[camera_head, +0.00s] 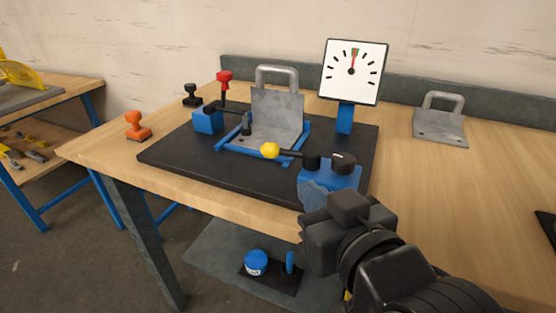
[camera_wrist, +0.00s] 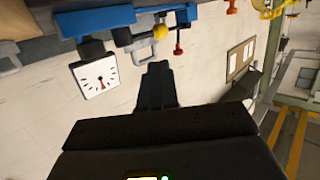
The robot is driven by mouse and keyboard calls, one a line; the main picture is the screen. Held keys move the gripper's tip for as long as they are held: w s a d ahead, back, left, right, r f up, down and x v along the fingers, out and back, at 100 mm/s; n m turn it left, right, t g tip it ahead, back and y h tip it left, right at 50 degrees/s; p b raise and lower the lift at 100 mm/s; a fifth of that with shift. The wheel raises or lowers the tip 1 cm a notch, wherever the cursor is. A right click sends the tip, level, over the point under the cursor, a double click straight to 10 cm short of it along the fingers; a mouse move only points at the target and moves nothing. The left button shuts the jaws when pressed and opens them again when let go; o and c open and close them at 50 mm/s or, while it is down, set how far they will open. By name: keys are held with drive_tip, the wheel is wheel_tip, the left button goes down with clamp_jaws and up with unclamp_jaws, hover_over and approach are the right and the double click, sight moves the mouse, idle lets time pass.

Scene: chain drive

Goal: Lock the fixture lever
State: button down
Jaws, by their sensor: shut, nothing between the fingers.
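A black lever with a yellow knob (camera_head: 270,150) extends left from a blue block (camera_head: 330,183) at the fixture's front right corner. It lies nearly level, in front of the grey bracket plate (camera_head: 277,118) seated in the blue frame. A red-topped clamp handle (camera_head: 224,82) stands upright at the fixture's left, by another blue block (camera_head: 207,120). My gripper (camera_head: 312,228) is shut and empty, in front of the right blue block and apart from the knob. In the wrist view its shut fingers (camera_wrist: 157,82) point toward the yellow knob (camera_wrist: 160,32), which appears upside down.
A dial gauge (camera_head: 352,72) stands behind the fixture on the black base plate (camera_head: 180,155). A second grey bracket (camera_head: 440,125) lies at the right. Orange (camera_head: 137,127) and black (camera_head: 192,95) stamp-like handles stand at the left. The table's right side is largely clear.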

sight(273, 150)
drive_tip(key=x, duration=1.3)
drive_tip(key=shift+w+f, duration=0.15)
drive_tip(key=shift+w, duration=0.1)
drive_tip(key=shift+a, duration=0.1)
drive_tip(key=shift+w+a+p, duration=0.2)
drive_tip(key=shift+w+p, duration=0.4)
drive_tip(key=shift+w, duration=0.25)
drive_tip(key=shift+r, duration=0.2)
